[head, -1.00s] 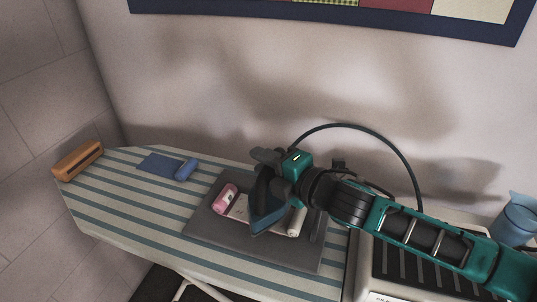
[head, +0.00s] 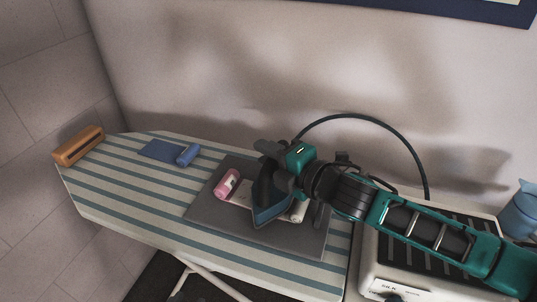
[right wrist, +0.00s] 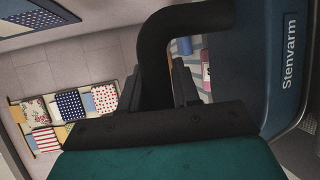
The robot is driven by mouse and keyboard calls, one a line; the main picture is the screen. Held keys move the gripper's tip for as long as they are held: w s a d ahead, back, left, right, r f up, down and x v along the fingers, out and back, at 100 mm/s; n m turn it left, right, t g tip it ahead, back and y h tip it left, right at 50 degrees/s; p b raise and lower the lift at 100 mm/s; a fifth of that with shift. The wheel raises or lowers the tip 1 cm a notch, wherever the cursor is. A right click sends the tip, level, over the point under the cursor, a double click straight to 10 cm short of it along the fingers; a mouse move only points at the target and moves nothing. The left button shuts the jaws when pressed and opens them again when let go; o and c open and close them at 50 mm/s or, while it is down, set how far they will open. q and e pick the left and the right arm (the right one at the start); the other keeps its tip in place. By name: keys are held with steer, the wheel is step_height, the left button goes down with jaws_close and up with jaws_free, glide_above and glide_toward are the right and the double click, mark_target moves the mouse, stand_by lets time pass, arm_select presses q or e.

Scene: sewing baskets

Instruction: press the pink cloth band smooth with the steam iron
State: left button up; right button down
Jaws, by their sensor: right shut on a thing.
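A steam iron (head: 268,214) with a dark blue body and black handle stands over a grey mat (head: 290,239) on the striped ironing board. It also shows in the right wrist view (right wrist: 240,70), marked "Stenvarm". My right gripper (head: 271,166) is shut on its handle (right wrist: 185,22). A pink roll (head: 227,184), apparently an end of the cloth band, lies left of the iron. A pale strip runs from it under the iron, with a pale roll (head: 297,213) at the right. The iron hides the strip's middle; I cannot tell whether its sole touches. My left gripper is out of view.
The striped board (head: 130,210) holds a blue cloth with a rolled end (head: 187,155) and an orange-brown wooden object (head: 79,146) at its left end. A slatted white unit (head: 376,277) and a blue jug (head: 520,212) stand at the right. A black cord (head: 380,123) arches behind the arm.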

stand_by(0.3)
steer(key=shift+f, duration=0.25)
steer(key=shift+f, duration=0.15)
stand_by(0.7)
steer(key=shift+f, duration=0.2)
stand_by(1.7)
step_height(320, 180, up, 3)
steer(key=shift+f+p, duration=0.1)
steer(key=shift+p, duration=1.05)
steer(key=shift+r, duration=2.45)
steer(key=shift+a, duration=0.15)
